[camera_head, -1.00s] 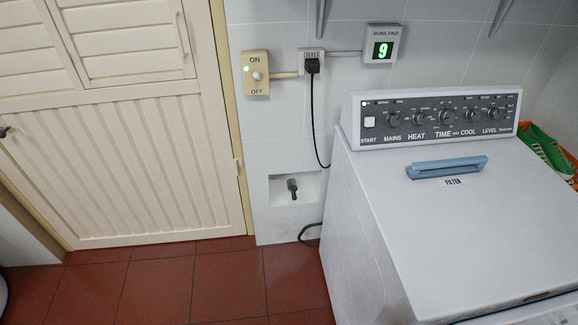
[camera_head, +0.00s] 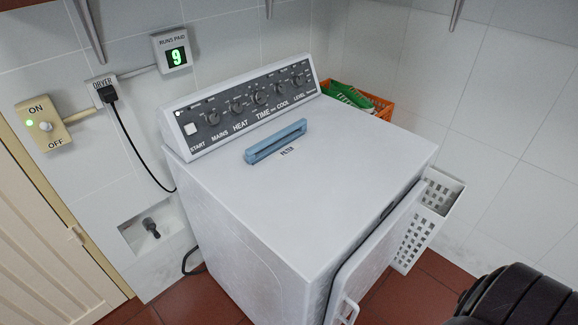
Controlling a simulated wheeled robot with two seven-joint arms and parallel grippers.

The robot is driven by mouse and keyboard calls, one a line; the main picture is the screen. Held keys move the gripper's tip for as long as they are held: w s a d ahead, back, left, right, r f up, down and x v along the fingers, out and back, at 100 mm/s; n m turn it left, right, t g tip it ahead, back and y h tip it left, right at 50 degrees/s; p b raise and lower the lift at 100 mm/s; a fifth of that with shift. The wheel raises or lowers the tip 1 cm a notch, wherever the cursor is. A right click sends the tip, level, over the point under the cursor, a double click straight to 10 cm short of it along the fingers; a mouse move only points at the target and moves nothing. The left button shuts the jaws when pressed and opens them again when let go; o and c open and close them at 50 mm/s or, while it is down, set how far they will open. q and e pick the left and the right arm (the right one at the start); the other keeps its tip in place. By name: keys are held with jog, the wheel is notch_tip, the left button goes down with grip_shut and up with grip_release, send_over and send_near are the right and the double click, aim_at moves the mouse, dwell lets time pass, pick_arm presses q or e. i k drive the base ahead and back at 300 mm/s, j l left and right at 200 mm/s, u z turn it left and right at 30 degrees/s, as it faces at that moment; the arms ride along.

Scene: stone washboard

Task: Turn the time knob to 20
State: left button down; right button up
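The white dryer (camera_head: 320,170) stands against the tiled wall, with a dark control panel (camera_head: 247,98) along its back top edge. The time knob (camera_head: 260,97) is the middle one in the row of dark knobs, above the TIME label. Its pointer and scale are too small to read. The heat knob (camera_head: 237,107) is to its left and the cool knob (camera_head: 281,87) to its right. Neither of my grippers shows in the head view, and nothing touches the panel.
A blue filter handle (camera_head: 275,141) sits on the dryer top. The front door (camera_head: 372,262) stands open. A white basket (camera_head: 428,218) is at the right side. An orange crate (camera_head: 382,108) is behind. A black ribbed object (camera_head: 515,297) fills the lower right corner. The counter (camera_head: 177,57) shows 9.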

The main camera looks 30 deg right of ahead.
aim_at(258, 98)
jog(key=z, duration=1)
